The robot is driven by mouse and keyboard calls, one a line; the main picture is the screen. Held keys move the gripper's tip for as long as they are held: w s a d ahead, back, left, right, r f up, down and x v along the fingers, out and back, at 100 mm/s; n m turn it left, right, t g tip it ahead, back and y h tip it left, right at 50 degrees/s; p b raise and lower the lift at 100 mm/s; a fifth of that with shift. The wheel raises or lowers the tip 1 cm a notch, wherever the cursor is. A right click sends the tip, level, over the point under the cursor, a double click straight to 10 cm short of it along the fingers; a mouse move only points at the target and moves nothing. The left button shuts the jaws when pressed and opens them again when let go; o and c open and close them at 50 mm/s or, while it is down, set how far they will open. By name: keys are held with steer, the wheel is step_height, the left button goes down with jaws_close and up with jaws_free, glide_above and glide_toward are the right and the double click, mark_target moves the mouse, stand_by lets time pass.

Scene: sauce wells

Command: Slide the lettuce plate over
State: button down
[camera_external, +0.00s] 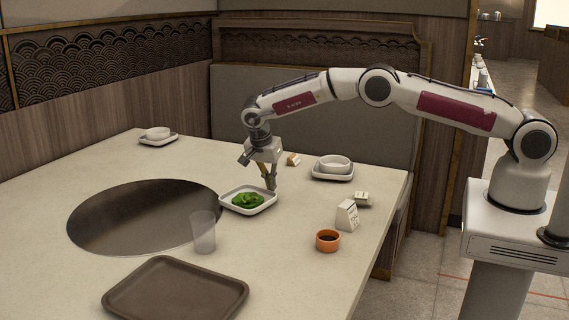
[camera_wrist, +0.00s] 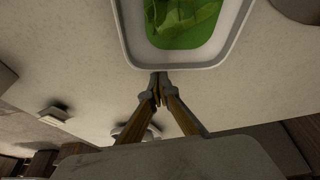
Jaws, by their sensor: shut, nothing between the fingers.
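The lettuce plate (camera_external: 248,209) is a white square dish near the right edge of the dark round plate in the table. Green lettuce (camera_external: 247,200) lies in it. My gripper (camera_external: 272,187) is shut and empty, with its tips low at the plate's right back rim. In the wrist view the lettuce plate (camera_wrist: 231,50) fills the top middle, with the lettuce (camera_wrist: 183,22) in it. The shut fingertips (camera_wrist: 157,90) are right at the plate's near rim. I cannot tell whether they touch it.
A dark round plate (camera_external: 130,218) is set in the table left of the lettuce plate. A clear cup (camera_external: 203,233) and a brown tray (camera_external: 176,296) stand in front. An orange sauce bowl (camera_external: 328,241), small cards (camera_external: 347,215) and a white bowl (camera_external: 334,165) are to the right.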

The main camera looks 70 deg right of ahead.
mark_target(263, 197)
steer(key=a, duration=1)
steer(key=shift+a, duration=0.2)
steer(key=shift+d, duration=0.25)
steer(key=shift+d, duration=1.75)
steer(key=v, duration=0.9)
steer(key=shift+r, duration=0.35)
steer(key=shift+a+r, duration=0.1)
steer(key=shift+a, duration=0.05)
